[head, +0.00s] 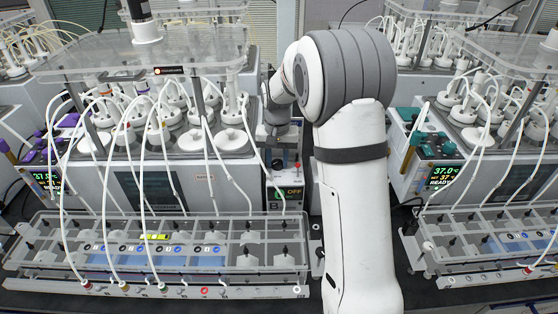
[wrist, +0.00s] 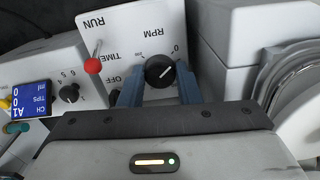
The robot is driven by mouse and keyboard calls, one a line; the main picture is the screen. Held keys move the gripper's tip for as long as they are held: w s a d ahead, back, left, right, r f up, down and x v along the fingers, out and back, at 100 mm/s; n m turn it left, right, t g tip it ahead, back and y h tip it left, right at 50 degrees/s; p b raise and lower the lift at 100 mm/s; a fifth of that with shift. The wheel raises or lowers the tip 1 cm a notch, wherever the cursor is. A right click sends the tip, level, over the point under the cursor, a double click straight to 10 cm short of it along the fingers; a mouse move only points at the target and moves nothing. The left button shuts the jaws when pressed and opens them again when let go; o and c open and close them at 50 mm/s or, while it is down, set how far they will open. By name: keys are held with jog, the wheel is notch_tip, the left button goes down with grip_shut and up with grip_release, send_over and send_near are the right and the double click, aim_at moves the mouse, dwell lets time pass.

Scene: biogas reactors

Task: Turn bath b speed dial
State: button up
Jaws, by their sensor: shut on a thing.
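The speed dial (wrist: 159,70) is a black round knob with a pale pointer line, on a white panel (wrist: 125,45) marked RPM, in the wrist view. My gripper (wrist: 158,90) has its two blue-grey fingers on either side of the dial and is shut on it. In the head view my gripper (head: 277,148) reaches down to the control panel at the right end of the middle bath (head: 205,180). The dial is largely hidden there.
A red-tipped toggle lever (wrist: 94,66) stands left of the dial, by RUN, TIME and OFF marks. A unit with a blue display (wrist: 28,98) and small knob is further left. Tubes and a clear rack (head: 160,255) fill the front. Another bath (head: 480,180) stands right.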

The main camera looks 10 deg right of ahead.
aim_at(278, 162)
jog(key=shift+n, duration=0.6)
jog(key=o, duration=0.7)
jog(key=shift+r, duration=0.15)
notch_tip(278, 162, up, 7)
jog(key=shift+f+b, duration=0.1)
jog(key=shift+b, duration=0.65)
jog(key=shift+r, duration=0.4)
